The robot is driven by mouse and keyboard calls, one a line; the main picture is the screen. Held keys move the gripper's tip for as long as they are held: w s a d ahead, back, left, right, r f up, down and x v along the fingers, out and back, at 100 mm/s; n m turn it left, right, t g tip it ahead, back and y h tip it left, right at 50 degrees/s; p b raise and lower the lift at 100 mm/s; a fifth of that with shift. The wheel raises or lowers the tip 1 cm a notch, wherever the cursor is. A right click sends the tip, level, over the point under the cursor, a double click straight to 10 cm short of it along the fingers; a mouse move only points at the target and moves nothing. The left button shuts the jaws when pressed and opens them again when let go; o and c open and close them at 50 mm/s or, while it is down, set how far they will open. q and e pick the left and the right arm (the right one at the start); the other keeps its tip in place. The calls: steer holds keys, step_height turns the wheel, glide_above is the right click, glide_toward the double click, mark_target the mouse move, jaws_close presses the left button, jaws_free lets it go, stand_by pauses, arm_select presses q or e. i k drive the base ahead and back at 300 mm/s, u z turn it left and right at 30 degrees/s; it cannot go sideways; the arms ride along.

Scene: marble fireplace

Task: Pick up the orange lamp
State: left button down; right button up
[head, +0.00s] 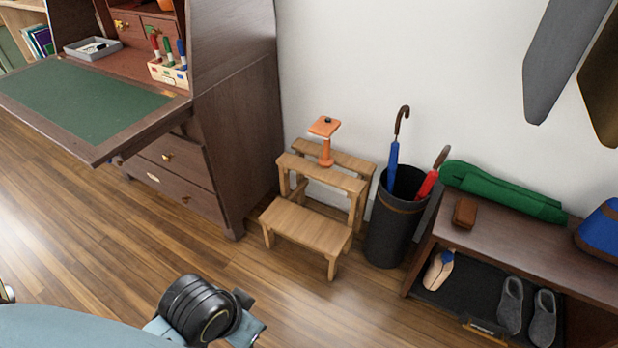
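The orange lamp (326,148) stands upright on the top of a small wooden step stool (308,226) against the white wall. It has a flat square orange top, a narrow stem and a wider base; part of its base is close to the stool's top slats. Part of my own arm shows at the bottom of the head view, well in front of the stool and apart from the lamp. Neither of my grippers' fingers can be made out in this view.
A dark umbrella stand (390,232) with a blue and a red umbrella is right of the stool. A writing desk (236,130) with its green leaf (80,100) open is left. A low shoe bench (520,248) is at right. The wooden floor (120,235) in front is clear.

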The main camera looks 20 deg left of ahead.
mark_target(319, 129)
steer(key=u, duration=0.95)
steer(key=i, duration=1.65)
steer(key=z, duration=0.5)
